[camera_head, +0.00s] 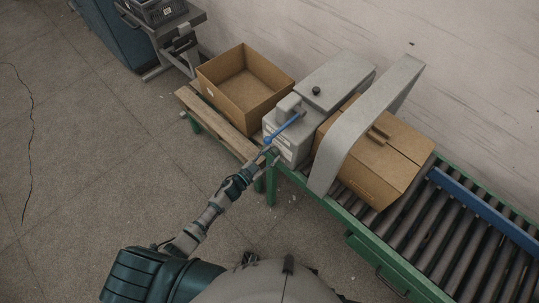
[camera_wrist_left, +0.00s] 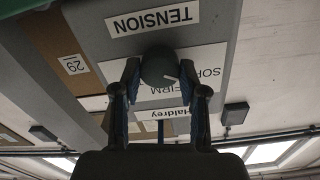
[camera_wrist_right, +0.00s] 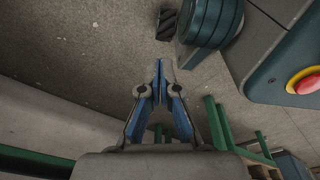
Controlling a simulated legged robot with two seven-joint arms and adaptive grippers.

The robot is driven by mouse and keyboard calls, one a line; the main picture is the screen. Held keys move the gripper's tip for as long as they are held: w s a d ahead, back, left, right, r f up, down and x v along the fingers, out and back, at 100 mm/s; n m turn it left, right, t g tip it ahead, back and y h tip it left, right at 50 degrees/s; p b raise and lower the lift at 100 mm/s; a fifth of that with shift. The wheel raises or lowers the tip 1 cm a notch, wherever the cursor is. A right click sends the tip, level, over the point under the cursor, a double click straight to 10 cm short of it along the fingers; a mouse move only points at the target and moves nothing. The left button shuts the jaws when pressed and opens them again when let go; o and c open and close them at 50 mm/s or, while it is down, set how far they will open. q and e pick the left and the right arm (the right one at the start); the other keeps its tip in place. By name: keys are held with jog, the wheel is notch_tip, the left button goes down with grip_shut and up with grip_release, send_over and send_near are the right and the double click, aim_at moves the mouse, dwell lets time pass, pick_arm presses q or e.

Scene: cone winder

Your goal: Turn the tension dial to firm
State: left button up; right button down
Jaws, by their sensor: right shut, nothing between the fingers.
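The tension dial (camera_wrist_left: 158,66) is a dark round knob with a short white mark, on a grey panel. The upside-down words TENSION, FIRM and a partly covered SOFT stand around it. The mark points down and right in the left wrist view, toward the space between FIRM and SOFT. My left gripper (camera_wrist_left: 160,74) has a finger on each side of the knob, with no clear gap. In the head view my left gripper (camera_head: 271,153) is small at the grey machine's (camera_head: 291,139) front. My right gripper (camera_wrist_right: 158,68) is shut and empty, away from the dial.
A red button (camera_wrist_right: 306,83) shows beyond my right gripper.

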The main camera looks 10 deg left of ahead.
pick_arm(q)
jog(key=shift+w+a, duration=0.1)
jog(key=shift+a, duration=0.05)
jog(key=c, duration=0.3)
jog(key=shift+r, duration=0.1)
pick_arm(e)
jog(key=shift+s+a, duration=0.1)
jog(key=shift+a, duration=0.15)
pick_arm(q)
jog(key=shift+d, duration=0.2)
pick_arm(e)
jog(key=shift+f, duration=0.1)
